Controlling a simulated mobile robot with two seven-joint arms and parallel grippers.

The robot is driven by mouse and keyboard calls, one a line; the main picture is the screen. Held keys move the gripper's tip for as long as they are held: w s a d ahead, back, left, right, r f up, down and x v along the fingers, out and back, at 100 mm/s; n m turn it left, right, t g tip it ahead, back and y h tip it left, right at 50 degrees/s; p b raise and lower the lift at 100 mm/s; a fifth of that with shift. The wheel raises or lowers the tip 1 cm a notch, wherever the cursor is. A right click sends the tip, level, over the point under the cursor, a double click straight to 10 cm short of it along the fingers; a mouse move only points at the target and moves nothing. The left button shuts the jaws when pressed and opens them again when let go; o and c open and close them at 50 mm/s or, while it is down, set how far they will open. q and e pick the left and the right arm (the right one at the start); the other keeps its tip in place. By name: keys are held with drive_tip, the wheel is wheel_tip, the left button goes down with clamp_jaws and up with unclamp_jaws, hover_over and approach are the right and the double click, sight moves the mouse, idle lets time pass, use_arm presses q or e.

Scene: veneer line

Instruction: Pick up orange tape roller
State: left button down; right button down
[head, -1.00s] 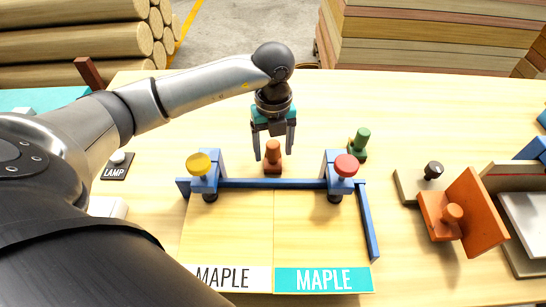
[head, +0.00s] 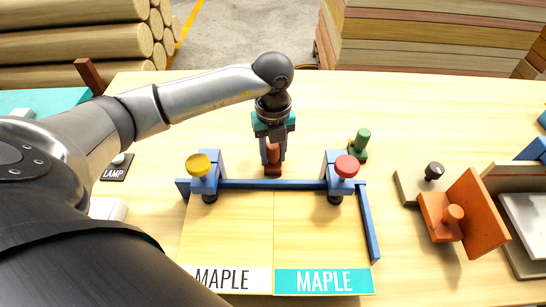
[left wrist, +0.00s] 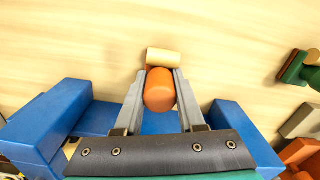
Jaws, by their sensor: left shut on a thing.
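The orange tape roller (head: 272,168) stands on the table just behind the blue frame, between the two clamps. In the left wrist view its rounded orange handle (left wrist: 160,92) is between the fingers, with a pale roll (left wrist: 164,57) at its far end. My left gripper (head: 273,160) points down over it and is shut on the handle; the fingers hide part of it in the head view. The roller's base appears to rest on the table. My right gripper is not in view.
The blue frame (head: 262,183) holds two maple sheets, with a yellow-knobbed clamp (head: 199,165) and a red-knobbed clamp (head: 346,165) beside the roller. A green-handled tool (head: 360,143) stands to the right. An orange angled block (head: 470,215) stands farther right. The table behind is clear.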

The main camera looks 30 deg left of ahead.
use_arm(q)
drive_tip(key=shift+r, duration=0.1)
idle(0.3)
wheel_tip(320, 180, up, 20)
drive_tip(key=p, duration=0.3)
idle(0.6)
